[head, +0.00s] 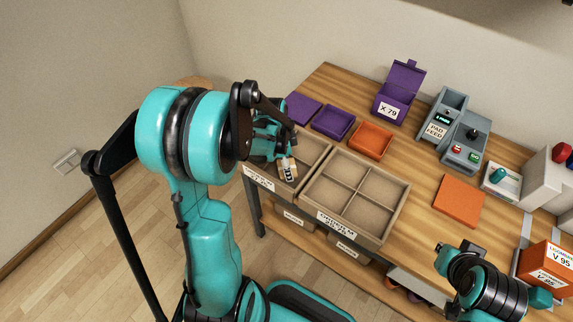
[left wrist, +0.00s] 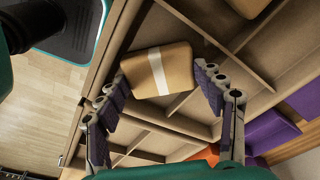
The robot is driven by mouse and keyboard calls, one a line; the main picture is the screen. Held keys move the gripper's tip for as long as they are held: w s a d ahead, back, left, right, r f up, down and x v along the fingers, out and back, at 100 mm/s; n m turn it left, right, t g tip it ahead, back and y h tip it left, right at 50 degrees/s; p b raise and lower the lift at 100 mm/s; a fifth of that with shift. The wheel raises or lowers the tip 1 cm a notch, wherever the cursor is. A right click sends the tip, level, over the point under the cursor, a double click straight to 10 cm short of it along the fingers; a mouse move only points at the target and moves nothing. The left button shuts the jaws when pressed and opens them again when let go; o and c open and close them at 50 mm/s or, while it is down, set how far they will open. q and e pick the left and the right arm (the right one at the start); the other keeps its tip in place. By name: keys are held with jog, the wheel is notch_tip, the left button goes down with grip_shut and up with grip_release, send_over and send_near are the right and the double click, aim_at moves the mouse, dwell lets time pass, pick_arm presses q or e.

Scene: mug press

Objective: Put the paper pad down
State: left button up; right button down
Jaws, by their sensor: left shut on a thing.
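The paper pad (left wrist: 158,72) is a brown block with a white band across it. In the head view my left gripper (head: 284,160) is over the left wooden tray (head: 318,153), and the pad (head: 288,172) shows only in part. Part of my right arm shows at the lower right, but its fingers cannot be made out.
A four-compartment wooden tray (head: 393,222) stands right of the left one, its compartments looking empty. Behind are a purple tray (head: 333,122), an orange tray (head: 371,140) and a purple box (head: 396,98). A pad feed machine (head: 440,122) and an orange mat (head: 459,201) are to the right.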

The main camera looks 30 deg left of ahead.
pick_arm(q)
jog(key=o, duration=0.6)
jog(key=shift+f, duration=0.1)
notch_tip(320, 180, up, 11)
jog(key=s+a+p, duration=0.1)
jog(key=p, duration=0.4)
jog(key=shift+s+d+r+n+t+y, duration=0.25)
jog(key=shift+s+d+r+n+t, duration=0.75)
jog(key=shift+s+d+r+n, duration=0.75)
jog(key=shift+s+d+r+n+t+y, duration=0.2)
jog(key=shift+s+d+r+n+t, duration=0.8)
jog(key=shift+s+d+n, duration=0.9)
jog(key=shift+s+d+r+n+t+y, duration=0.25)
jog(key=shift+s+d+r+n+t, duration=0.95)
jog(key=shift+d, duration=1.05)
jog(key=shift+s+r, duration=0.1)
jog(key=shift+r, duration=0.1)
